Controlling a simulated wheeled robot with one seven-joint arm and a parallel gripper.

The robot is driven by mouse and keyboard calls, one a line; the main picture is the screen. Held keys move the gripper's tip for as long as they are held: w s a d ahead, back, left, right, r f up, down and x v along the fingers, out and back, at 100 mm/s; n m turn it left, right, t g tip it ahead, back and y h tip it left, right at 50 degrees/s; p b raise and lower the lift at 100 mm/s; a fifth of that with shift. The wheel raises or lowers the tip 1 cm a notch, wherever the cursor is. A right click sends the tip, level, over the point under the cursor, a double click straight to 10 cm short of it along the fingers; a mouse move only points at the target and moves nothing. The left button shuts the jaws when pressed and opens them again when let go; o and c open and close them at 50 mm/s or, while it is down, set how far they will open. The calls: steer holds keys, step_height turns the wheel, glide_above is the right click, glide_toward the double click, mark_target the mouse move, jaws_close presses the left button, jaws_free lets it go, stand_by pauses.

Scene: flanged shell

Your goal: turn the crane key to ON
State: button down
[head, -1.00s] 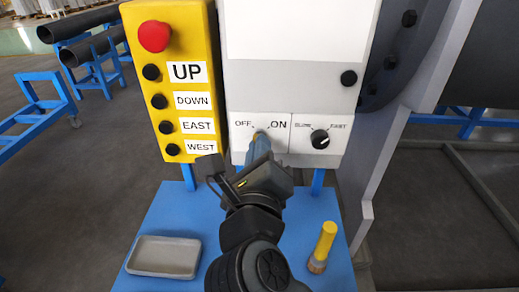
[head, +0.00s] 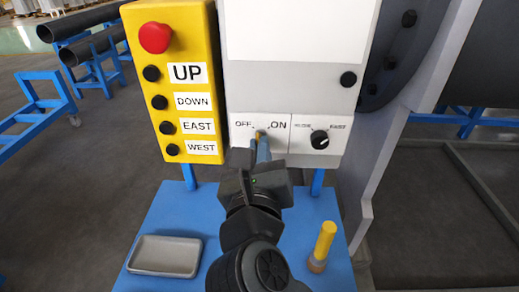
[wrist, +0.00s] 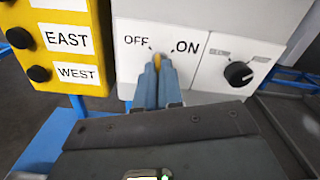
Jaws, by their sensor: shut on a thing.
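The crane key (head: 258,135) is a small yellowish piece in the white switch plate on the grey box, between the OFF label (head: 243,124) and the ON label (head: 278,125). My gripper (head: 260,144) has its blue fingers shut on the key. In the wrist view the key's yellow edge (wrist: 157,60) shows between the fingertips (wrist: 158,67), below and between the two labels. Most of the key is hidden by the fingers, and I cannot tell exactly which mark it points to.
A black SLOW/FAST style knob (head: 319,139) sits right of the key. A yellow button box (head: 186,100) with a red button stands to the left. On the blue table (head: 180,225) are a grey tray (head: 165,257) and a yellow-handled tool (head: 324,243).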

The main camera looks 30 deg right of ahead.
steer(key=m+b, duration=0.4)
steer(key=m, duration=0.8)
steer(key=shift+f+m+b, duration=0.1)
steer(key=shift+m+b, duration=0.2)
steer(key=shift+b, duration=0.1)
stand_by(0.3)
steer(key=c, duration=1.3)
jaws_free()
steer(key=shift+b+v, duration=0.7)
steer(key=shift+v, duration=3.2)
